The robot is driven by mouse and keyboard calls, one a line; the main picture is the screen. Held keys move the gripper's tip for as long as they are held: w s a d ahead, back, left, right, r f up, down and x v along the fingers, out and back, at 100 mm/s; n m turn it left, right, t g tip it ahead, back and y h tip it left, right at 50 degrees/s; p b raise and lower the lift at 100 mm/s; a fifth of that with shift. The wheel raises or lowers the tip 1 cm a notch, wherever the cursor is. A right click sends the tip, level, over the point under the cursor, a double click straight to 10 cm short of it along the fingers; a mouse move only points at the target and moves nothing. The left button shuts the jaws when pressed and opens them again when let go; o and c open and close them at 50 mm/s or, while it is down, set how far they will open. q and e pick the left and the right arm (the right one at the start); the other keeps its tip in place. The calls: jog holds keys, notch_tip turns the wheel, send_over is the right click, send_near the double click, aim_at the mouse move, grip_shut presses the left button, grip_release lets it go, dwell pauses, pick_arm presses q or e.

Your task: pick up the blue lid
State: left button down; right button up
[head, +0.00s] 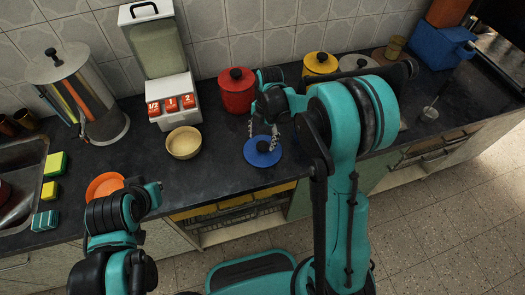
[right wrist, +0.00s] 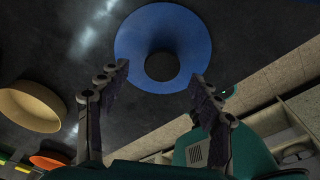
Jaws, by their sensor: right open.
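The blue lid (head: 262,155) is a round disc with a dark central knob, lying on the dark counter near its front edge. In the right wrist view the lid (right wrist: 133,38) fills the top middle, with its knob beyond the gap between the fingertips. My right gripper (head: 263,131) is above the lid, pointing down, with its fingers spread. The right wrist view shows the gripper (right wrist: 158,75) empty, one finger on each side. My left arm is at the lower left; its end is near the orange dish, and its fingers cannot be made out.
A red canister (head: 237,97) stands behind the lid and a yellow canister (head: 320,65) behind my right arm. A cream bowl (head: 184,142) is to the left. An orange dish (head: 104,185) and a sink with sponges lie further left. Counter around the lid is clear.

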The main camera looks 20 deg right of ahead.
aim_at(263, 145)
jog(key=f+b, duration=0.1)
jog(key=f, duration=0.1)
jog(key=f+b, duration=0.1)
jog(key=f, duration=0.1)
jog(key=shift+s+f, duration=0.2)
jog(key=shift+f, duration=0.05)
jog(key=shift+r, duration=0.1)
jog(key=c, duration=1.3)
